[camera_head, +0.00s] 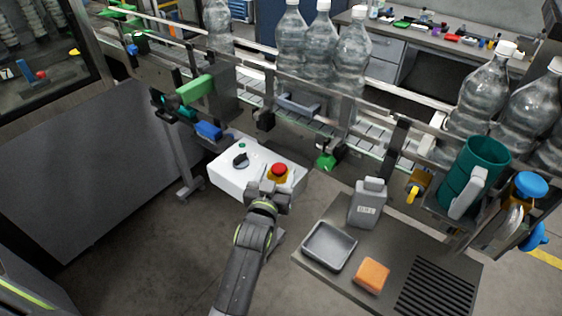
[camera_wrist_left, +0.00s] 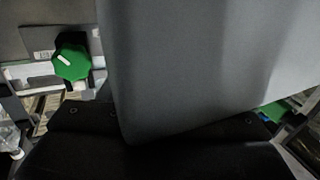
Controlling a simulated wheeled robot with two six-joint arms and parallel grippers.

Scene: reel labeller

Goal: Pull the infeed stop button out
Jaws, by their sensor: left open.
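The infeed stop button (camera_head: 279,169) is a red mushroom head on a yellow base, on the sloped top of a white control box (camera_head: 228,180) beside the conveyor. My left gripper (camera_head: 268,187) is open, just on the near side of the button in the head view. I cannot tell whether its fingers touch the button. In the left wrist view a large plain grey surface (camera_wrist_left: 210,70) fills the middle at close range and hides the fingertips and any sight of the button. My right gripper is not in view.
Right of my arm, a bench holds a grey tray (camera_head: 329,246), an orange sponge (camera_head: 371,275) and a grey bottle (camera_head: 367,205). The conveyor rail with large bottles runs behind.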

